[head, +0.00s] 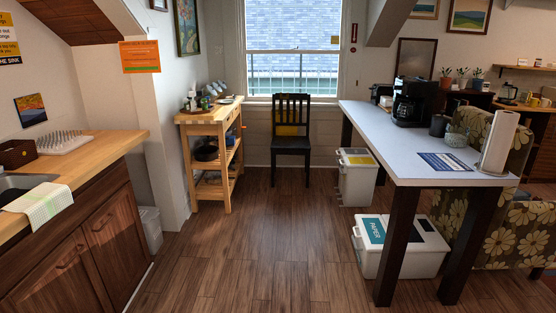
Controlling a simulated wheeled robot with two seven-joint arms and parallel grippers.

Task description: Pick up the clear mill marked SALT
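I cannot make out a clear mill marked SALT in the head view. Several small items, too small to identify, stand on top of a wooden cart (209,117) against the left wall. One of them is an upright bottle-like item (192,97), and any lettering on it is unreadable. Neither of my grippers shows in this view.
A white-topped table (385,135) with a black coffee maker (413,101) and a paper towel roll (498,142) is at right. Lidded bins (400,262) stand under it. A sink counter (88,160) is at left. A black chair (291,144) stands by the window. The middle floor is clear.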

